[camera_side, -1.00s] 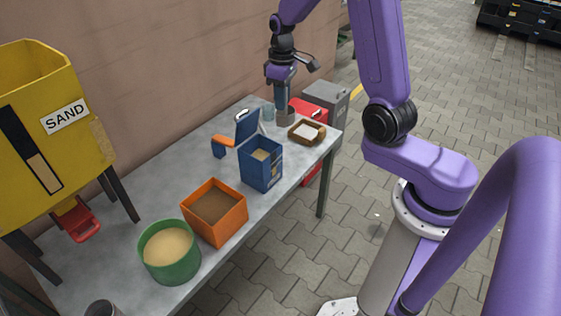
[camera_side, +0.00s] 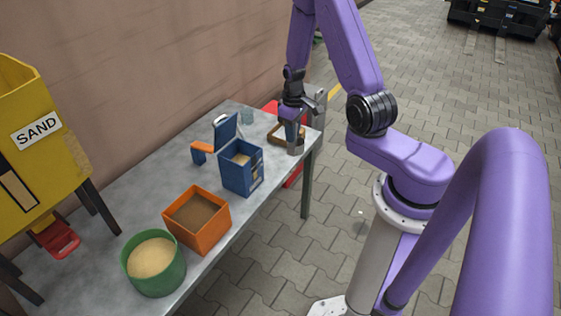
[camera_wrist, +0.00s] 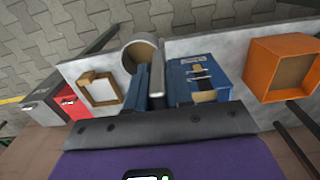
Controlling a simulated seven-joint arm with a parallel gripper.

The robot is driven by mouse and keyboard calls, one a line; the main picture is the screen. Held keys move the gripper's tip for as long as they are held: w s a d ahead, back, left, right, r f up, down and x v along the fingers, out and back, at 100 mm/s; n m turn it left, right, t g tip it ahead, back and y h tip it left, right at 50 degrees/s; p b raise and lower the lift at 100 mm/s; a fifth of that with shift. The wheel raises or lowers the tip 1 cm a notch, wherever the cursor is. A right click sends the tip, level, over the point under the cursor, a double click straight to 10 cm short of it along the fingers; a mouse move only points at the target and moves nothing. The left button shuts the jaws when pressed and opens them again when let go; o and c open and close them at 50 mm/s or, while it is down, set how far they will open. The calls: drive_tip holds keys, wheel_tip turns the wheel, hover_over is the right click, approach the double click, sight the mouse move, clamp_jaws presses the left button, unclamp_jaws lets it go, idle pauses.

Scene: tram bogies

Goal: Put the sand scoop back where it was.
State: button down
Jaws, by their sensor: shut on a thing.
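My gripper (camera_side: 293,108) is shut on the sand scoop (camera_side: 296,144), a grey metal piece below a blue part. It hangs over the far right end of the table, in front of a wooden tray. In the wrist view, the scoop's round grey rim (camera_wrist: 140,50) shows beyond the jaws; I cannot tell whether sand is in it. The wooden tray (camera_wrist: 118,96) holds something white.
An orange bin (camera_side: 207,238) of brown material and a green tub (camera_side: 172,277) of sand stand toward the near left. A yellow SAND hopper (camera_side: 45,165) is at far left. A pale blue cup (camera_side: 246,116) stands behind. A red box (camera_wrist: 70,104) is beyond the table end.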

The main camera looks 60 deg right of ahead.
sight(298, 144)
drive_tip(key=shift+s+d+f, duration=0.3)
drive_tip(key=shift+s+f, duration=0.1)
drive_tip(key=shift+f, duration=0.15)
drive_tip(key=shift+s+d+f, duration=0.25)
drive_tip(key=shift+s+f, duration=0.1)
drive_tip(key=shift+f, duration=0.2)
drive_tip(key=shift+d+f, duration=0.2)
drive_tip(key=shift+f, duration=0.05)
drive_tip(key=shift+w+d+f, duration=1.05)
drive_tip(key=shift+w+f, duration=1)
drive_tip(key=shift+f, duration=0.1)
drive_tip(key=shift+w+d+f, duration=1.1)
drive_tip(key=shift+w+f, duration=0.95)
drive_tip(key=shift+f, duration=0.1)
drive_tip(key=shift+w+d+f, duration=1.05)
drive_tip(key=shift+w+f, duration=1)
drive_tip(key=shift+f, duration=0.1)
drive_tip(key=shift+f, duration=0.1)
drive_tip(key=c, duration=1)
unclamp_jaws()
